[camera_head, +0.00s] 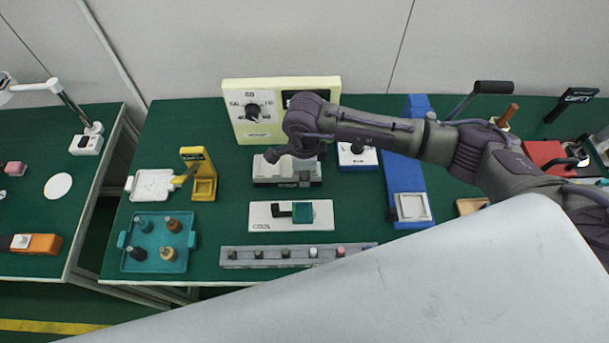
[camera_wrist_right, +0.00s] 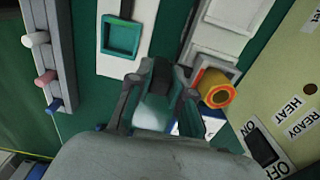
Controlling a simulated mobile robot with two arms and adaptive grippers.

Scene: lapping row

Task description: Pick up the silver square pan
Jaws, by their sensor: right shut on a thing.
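A silver square pan (camera_head: 412,207) appears to sit at the near end of a long blue device, right of the middle in the head view. My right gripper (camera_head: 300,152) is well to its left and farther back, over the right part of a grey-white device (camera_head: 285,178). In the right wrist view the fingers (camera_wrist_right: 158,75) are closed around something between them. The arm and hand hide it, so I cannot tell what it is. I cannot make out the pan in the right wrist view. My left gripper is not in view.
A cream panel (camera_head: 242,110) with a dial stands behind the hand. A white base with a green pad (camera_head: 303,211) and a peg rack (camera_head: 235,256) lie in front. A teal tray (camera_head: 132,263) is at left.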

